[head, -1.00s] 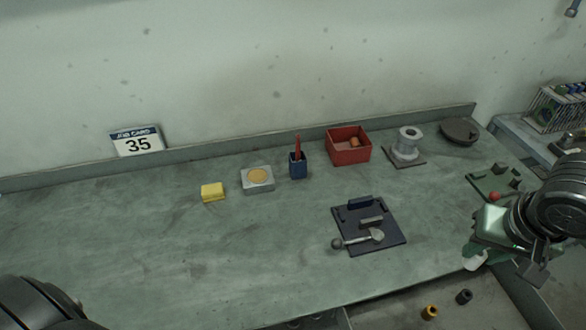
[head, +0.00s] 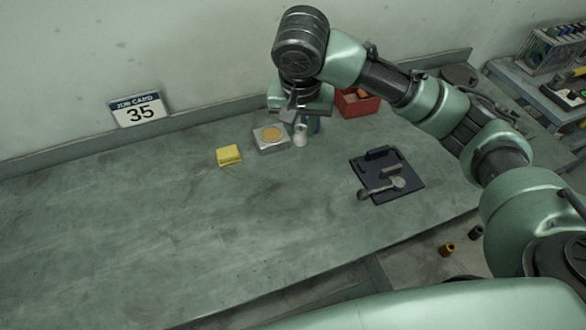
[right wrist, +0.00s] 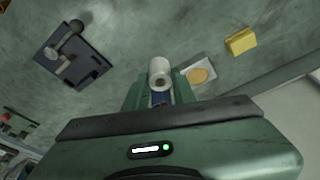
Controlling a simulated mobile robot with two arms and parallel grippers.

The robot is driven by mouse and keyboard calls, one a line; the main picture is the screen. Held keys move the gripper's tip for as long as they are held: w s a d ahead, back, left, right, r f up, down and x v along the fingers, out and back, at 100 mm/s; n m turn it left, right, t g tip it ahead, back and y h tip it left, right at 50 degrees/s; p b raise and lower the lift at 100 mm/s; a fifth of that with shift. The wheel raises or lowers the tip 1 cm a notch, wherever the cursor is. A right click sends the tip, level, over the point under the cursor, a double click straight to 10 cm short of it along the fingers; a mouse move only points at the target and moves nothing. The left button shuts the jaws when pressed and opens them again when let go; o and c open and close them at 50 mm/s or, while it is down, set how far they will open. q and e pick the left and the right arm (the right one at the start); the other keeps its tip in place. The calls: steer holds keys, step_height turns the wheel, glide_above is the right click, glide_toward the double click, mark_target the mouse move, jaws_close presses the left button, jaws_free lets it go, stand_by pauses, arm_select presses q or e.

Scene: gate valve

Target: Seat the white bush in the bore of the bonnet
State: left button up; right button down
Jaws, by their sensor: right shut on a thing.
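The white bush (head: 300,134) is a small pale cylinder with a hole through its end. The bonnet, seen earlier as a grey flanged cylinder on a dark plate at the back right, is now hidden behind my right arm. My left gripper is not in view.
A grey block with a yellow disc (head: 271,137) stands close left of the bush, with a yellow block (head: 229,154) beyond. A red bin (head: 358,103) is partly hidden behind my arm. A dark tray (head: 408,190) holds a tool. The table's left and front are clear.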

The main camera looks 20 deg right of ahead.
mark_target(305, 144)
steer(key=f, duration=0.4)
steer(key=d+f, duration=0.1)
steer(key=f, duration=0.2)
steer(key=shift+s+p, duration=0.15)
steer(key=shift+p, duration=0.25)
steer(key=f, duration=0.4)
steer(key=shift+a+f, duration=0.1)
steer(key=shift+a, duration=0.1)
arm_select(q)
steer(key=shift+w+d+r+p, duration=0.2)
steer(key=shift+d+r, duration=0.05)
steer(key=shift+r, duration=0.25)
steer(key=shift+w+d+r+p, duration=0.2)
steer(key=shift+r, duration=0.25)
arm_select(e)
steer(key=shift+f, duration=1.9)
steer(key=shift+f, duration=0.15)
steer(key=c, duration=1.1)
jaws_free()
steer(key=shift+c, duration=0.2)
